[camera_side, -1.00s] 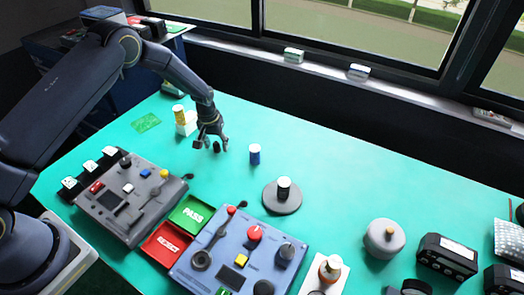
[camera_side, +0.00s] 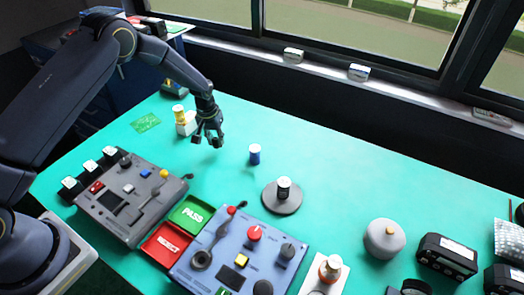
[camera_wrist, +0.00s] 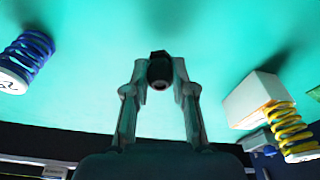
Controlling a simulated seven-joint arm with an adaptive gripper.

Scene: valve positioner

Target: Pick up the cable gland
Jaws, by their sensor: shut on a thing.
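The cable gland (camera_wrist: 160,72) is a small black cylindrical piece with a round opening facing the wrist camera. It is between the fingertips of my gripper (camera_wrist: 158,90), which is shut on it. In the side view my gripper (camera_side: 208,141) is above the green table, left of the blue spool. The gland is small and dark there and hard to separate from the fingers.
A blue-wound spool (camera_side: 255,154) stands to the right; it also shows in the wrist view (camera_wrist: 25,58). A yellow spool (camera_side: 179,113) and a white block (camera_side: 187,125) are at the left. Control boxes (camera_side: 130,197) and red and green trays (camera_side: 190,214) lie in front.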

